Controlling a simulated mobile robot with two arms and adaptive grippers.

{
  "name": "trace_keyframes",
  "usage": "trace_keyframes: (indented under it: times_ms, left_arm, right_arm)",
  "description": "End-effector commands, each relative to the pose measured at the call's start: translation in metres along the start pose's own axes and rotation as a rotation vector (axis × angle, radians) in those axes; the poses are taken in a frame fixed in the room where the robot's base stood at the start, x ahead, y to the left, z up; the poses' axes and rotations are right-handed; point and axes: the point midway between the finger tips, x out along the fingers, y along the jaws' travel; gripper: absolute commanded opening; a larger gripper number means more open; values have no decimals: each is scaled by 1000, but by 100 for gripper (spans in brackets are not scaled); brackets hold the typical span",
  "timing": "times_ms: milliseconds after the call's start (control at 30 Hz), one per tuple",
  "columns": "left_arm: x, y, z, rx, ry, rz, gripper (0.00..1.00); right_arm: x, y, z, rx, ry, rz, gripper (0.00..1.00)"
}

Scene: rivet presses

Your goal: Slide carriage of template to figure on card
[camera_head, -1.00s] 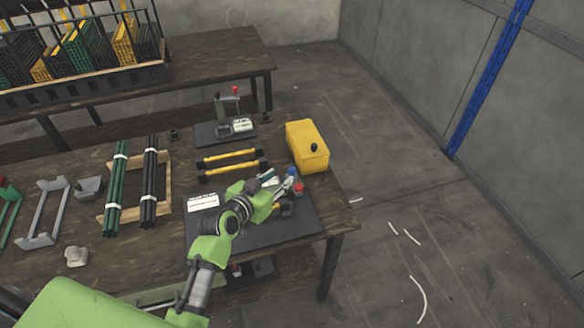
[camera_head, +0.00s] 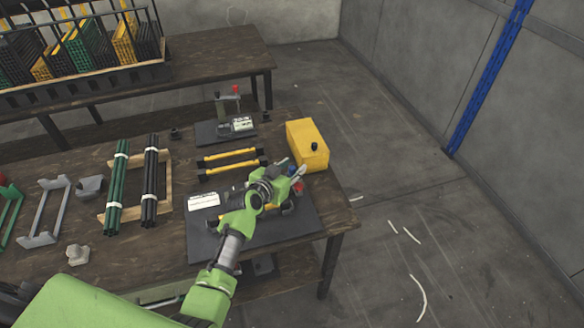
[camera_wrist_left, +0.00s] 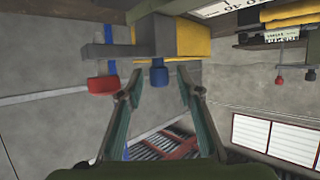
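My left gripper (camera_head: 288,176) is over the right part of a black base plate (camera_head: 205,240) on the workbench. In the left wrist view its two fingers (camera_wrist_left: 158,80) are apart, with a blue knob (camera_wrist_left: 158,76) between or just beyond their tips. The blue knob is on a grey and yellow block (camera_wrist_left: 182,38), with a red knob (camera_wrist_left: 101,82) beside it. A white strip with figures (camera_wrist_left: 230,6) shows at the top edge. A white card (camera_head: 203,200) lies at the base plate's left. In the head view my gripper hides most of the template. My right gripper is not in view.
Yellow bars (camera_head: 230,155), another small press (camera_head: 225,131), and green (camera_head: 116,190) and black rods (camera_head: 150,182) lie on the bench. Open floor is to the right.

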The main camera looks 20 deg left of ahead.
Motion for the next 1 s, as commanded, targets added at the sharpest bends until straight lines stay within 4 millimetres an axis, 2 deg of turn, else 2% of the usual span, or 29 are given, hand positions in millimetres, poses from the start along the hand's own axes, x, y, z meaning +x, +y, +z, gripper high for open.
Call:
trace_keyframes:
  times_ms: [67,167,200,367,467,800,1000]
  left_arm:
    - [0,0,0,0,0,0,30]
    - [0,0,0,0,0,0,4]
    - [0,0,0,0,0,0,0]
    - [-1,-1,1,0,-1,0,0]
    - [-6,-8,4,2,-2,-3,0]
    - [-51,-58,25,8,-4,-4,0]
    - [-69,-76,31,3,-2,-2,0]
  right_arm:
    - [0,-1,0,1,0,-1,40]
    - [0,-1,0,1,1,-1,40]
    - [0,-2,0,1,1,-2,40]
    - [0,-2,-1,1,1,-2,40]
    - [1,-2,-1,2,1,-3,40]
    - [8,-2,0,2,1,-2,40]
    - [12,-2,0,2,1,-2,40]
